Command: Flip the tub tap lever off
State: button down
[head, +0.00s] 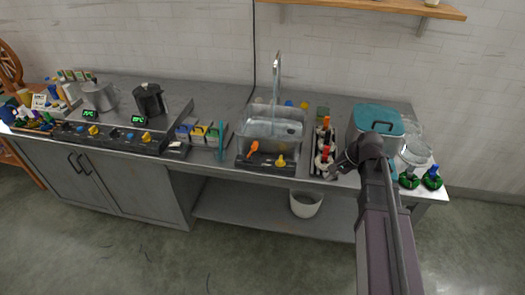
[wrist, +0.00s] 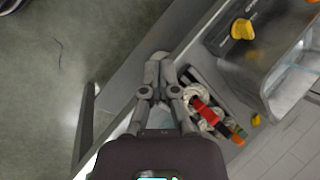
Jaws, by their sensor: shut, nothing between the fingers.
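The metal tub (head: 290,144) stands at the middle of the bench, with a tall curved tap (head: 277,70) behind it. An orange lever-shaped handle (head: 252,149) and a yellow knob (head: 281,161) sit on the dark panel along the tub's front. My gripper (head: 333,172) is shut and empty, to the right of both controls, near the bench's front edge. In the wrist view its fingertips (wrist: 164,62) are together.
Glassware and green-based items (head: 409,180) are at the right end. A white bucket (head: 306,203) is on the lower shelf.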

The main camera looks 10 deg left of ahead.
jog(key=w+a+r+m+y+b, duration=0.1)
jog(key=w+a+m+y+b, duration=0.6)
jog(key=w+a+m, duration=0.3)
jog(key=shift+w+a+r+g+y, duration=0.25)
jog(key=shift+w+a+g+y, duration=0.2)
jog(key=shift+w+a, duration=1.35)
jog(key=b+x, duration=0.5)
jog(key=x, duration=0.7)
jog(key=shift+w+f, duration=0.1)
jog(key=shift+x, duration=0.9)
